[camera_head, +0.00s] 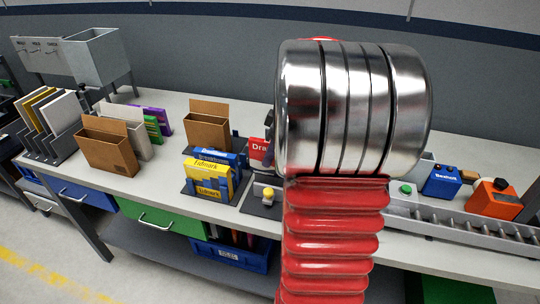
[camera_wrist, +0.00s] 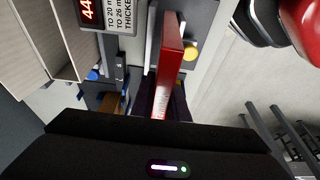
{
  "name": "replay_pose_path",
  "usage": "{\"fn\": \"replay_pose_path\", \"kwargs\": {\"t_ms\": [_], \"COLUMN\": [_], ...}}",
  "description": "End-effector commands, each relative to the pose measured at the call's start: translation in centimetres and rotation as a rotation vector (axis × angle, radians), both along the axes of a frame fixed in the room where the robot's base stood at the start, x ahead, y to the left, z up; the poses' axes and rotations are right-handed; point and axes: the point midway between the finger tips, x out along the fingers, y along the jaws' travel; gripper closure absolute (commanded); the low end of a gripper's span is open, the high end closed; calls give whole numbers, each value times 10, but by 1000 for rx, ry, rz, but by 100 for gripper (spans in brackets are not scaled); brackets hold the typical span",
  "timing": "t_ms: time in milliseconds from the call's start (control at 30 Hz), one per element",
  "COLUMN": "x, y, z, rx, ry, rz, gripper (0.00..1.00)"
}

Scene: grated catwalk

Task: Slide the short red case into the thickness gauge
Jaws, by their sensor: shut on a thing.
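The short red case (camera_wrist: 169,70) is held on edge between the dark fingers of my gripper (camera_wrist: 162,103) in the wrist view. Its printed side, with letters "Dra", shows in the head view (camera_head: 258,151), just left of my arm. The thickness gauge has a display panel (camera_wrist: 107,14) with red digits and thickness labels in the wrist view. Its dark base (camera_head: 259,210) and yellow knob (camera_head: 268,194) show below the case in the head view. My arm hides much of the gauge there. I cannot tell whether the case is inside the gauge's gap.
Left of the gauge, a rack (camera_head: 190,190) holds yellow and blue boxes. Brown cardboard holders (camera_head: 108,152) stand further left. A roller conveyor (camera_head: 463,222) with a blue box (camera_head: 440,181) and an orange box (camera_head: 494,200) is at the right. Bare bench lies between the holders.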

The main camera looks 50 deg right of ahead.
Motion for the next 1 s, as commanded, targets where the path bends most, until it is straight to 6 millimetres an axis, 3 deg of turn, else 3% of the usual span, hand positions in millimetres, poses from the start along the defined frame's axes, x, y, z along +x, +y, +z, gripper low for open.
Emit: {"fn": "replay_pose_path", "kwargs": {"t_ms": [1000], "x": [0], "y": [0], "z": [-19], "rx": [1], "ry": [0], "rz": [0], "gripper": [100]}}
